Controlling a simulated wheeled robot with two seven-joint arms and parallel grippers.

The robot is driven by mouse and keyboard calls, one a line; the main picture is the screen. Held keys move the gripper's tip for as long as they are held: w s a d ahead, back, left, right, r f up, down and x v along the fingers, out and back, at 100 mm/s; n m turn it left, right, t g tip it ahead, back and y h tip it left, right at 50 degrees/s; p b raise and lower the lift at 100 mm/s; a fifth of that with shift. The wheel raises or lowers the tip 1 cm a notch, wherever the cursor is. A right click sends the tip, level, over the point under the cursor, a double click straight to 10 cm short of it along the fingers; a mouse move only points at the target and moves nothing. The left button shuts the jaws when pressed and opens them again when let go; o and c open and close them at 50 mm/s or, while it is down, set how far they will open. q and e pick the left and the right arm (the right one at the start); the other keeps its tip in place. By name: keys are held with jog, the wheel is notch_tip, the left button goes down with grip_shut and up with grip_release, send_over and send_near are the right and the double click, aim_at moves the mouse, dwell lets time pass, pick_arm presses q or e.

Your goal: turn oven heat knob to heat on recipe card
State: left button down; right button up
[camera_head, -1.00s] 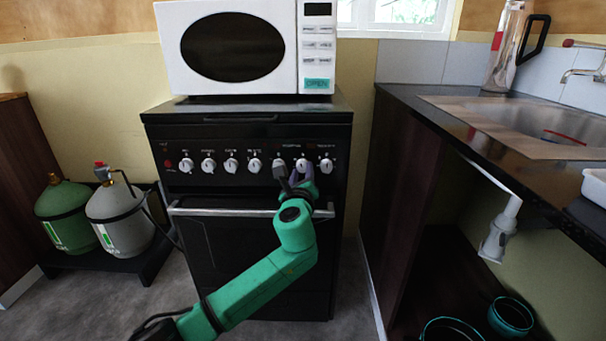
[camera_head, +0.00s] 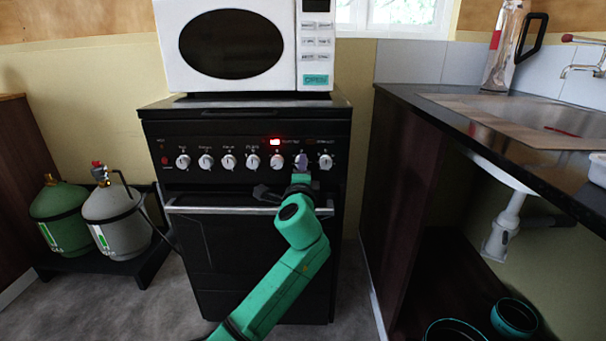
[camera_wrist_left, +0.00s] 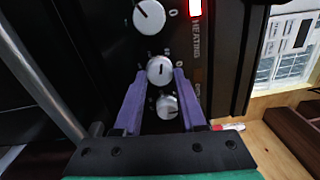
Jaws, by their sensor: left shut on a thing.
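The black oven (camera_head: 250,128) has a row of several white knobs along its front panel. My left gripper (camera_head: 301,166) is at the second knob from the right. In the left wrist view its purple fingers (camera_wrist_left: 159,74) are on either side of this white knob (camera_wrist_left: 161,70), shut on it. Its pointer mark runs roughly along the fingers. One neighbouring knob (camera_wrist_left: 149,17) is beyond the fingertips and another (camera_wrist_left: 167,106) shows between the fingers. A red light (camera_head: 275,142) glows above the knobs, by a HEATING label. No recipe card and no right gripper are in view.
The oven handle (camera_head: 225,209) runs across below the knobs, close to my left gripper. A white microwave (camera_head: 236,48) stands on the oven. Gas bottles (camera_head: 117,218) stand at left. A counter with a sink (camera_head: 520,118) is at right.

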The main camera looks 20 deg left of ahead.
pick_arm(q)
jog(key=shift+a+r+n+y+b, duration=0.15)
jog(key=shift+n+b, duration=0.3)
jog(key=shift+n, duration=0.8)
jog(key=shift+d+f+n+y+b, duration=0.1)
jog(key=shift+n+b, duration=0.35)
jog(key=shift+n, duration=0.85)
jog(key=shift+a+r+n+y+b, duration=0.15)
jog(key=shift+n+b, duration=0.3)
jog(key=shift+n, duration=0.8)
pick_arm(e)
jog(key=shift+s+a+f+m+t+y, duration=0.15)
jog(key=shift+a+f+t+y, duration=0.15)
jog(key=shift+a+t, duration=0.25)
jog(key=shift+w+a+f+m+t+y, duration=0.1)
jog(key=shift+a+f+t+y, duration=0.15)
jog(key=shift+a+f+t, duration=0.3)
jog(key=shift+s+a+f+m+t+y, duration=0.15)
jog(key=shift+a+f+t+y, duration=0.2)
jog(key=shift+a, duration=0.3)
pick_arm(q)
jog(key=shift+f, duration=0.1)
pick_arm(e)
jog(key=shift+w, duration=0.4)
pick_arm(q)
jog(key=c, duration=0.9)
grip_release()
jog(key=o, duration=0.4)
jog(key=shift+f, duration=0.1)
